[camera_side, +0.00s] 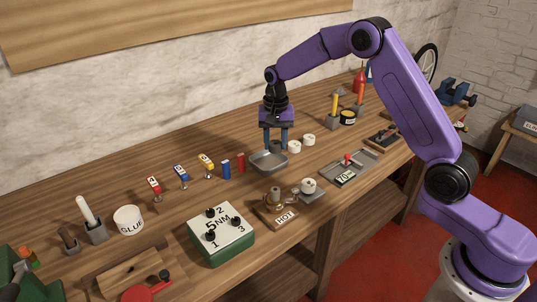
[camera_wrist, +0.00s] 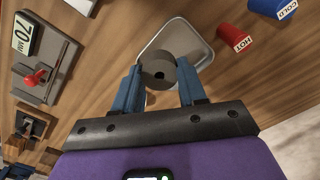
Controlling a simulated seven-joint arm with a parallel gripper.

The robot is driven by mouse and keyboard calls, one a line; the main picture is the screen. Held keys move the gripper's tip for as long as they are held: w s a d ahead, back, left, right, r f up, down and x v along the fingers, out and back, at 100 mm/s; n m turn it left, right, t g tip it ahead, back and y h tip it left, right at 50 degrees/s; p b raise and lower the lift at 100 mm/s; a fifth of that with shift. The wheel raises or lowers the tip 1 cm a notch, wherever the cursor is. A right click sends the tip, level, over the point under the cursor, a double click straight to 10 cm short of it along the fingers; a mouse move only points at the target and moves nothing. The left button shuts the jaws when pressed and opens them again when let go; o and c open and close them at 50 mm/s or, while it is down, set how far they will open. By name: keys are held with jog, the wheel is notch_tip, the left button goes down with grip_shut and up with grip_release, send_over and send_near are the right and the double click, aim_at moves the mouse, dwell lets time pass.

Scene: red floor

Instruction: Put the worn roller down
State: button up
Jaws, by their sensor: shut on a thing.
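The worn roller (camera_wrist: 157,66) is a dark grey ring with a hole in its middle. My gripper (camera_wrist: 160,74) is shut on it, with one blue finger on each side. In the side view my gripper (camera_side: 276,142) points down just behind and above a shallow grey metal tray (camera_side: 268,164). The roller shows there only as a small dark shape (camera_side: 275,147) between the fingers. In the wrist view the roller overlaps the near edge of the tray (camera_wrist: 205,48). I cannot tell whether it touches anything below. The visible part of the tray looks empty.
Two white rollers (camera_side: 294,147) stand right of the tray. Blue and red cups (camera_side: 227,169) stand to its left. A gauge plate marked 70 (camera_side: 347,172), a HOT fixture (camera_side: 277,208) and a green 5NM box (camera_side: 221,236) are nearer the bench's front edge.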

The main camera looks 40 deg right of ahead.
aim_at(269, 163)
jog(key=w+f, duration=0.1)
jog(key=f, duration=0.1)
jog(key=w+f, duration=0.1)
jog(key=w, duration=0.1)
jog(key=shift+a+f, duration=0.1)
jog(key=shift+f, duration=1.65)
jog(key=shift+f, duration=0.15)
jog(key=o, duration=1)
